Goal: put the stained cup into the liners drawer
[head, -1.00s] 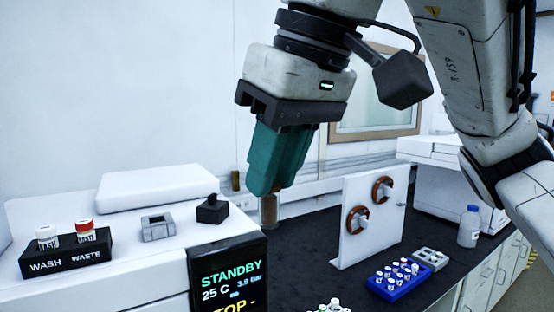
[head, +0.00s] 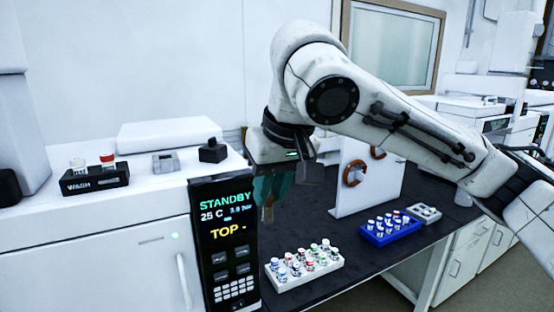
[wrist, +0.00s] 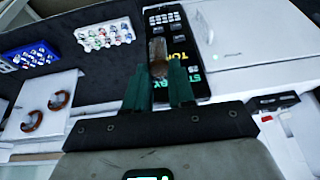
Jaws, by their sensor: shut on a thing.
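My gripper (head: 268,203) shows green fingers, partly hidden behind my arm in the head view. It is shut on a small brownish, clear-walled cup (wrist: 158,48), the stained cup. In the wrist view the cup sticks out past the fingertips (wrist: 159,74), in front of the dark instrument panel. In the head view only a small brownish part of it (head: 267,214) shows, just right of that panel and above the dark bench. No drawer is marked as the liners drawer in these views.
The white instrument with the STANDBY panel (head: 226,245) stands close on the left. A white rack of vials (head: 305,271), a blue rack (head: 390,231) and an upright white board with brown rings (head: 365,185) stand on the bench. Closed drawers (head: 470,242) line its right front.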

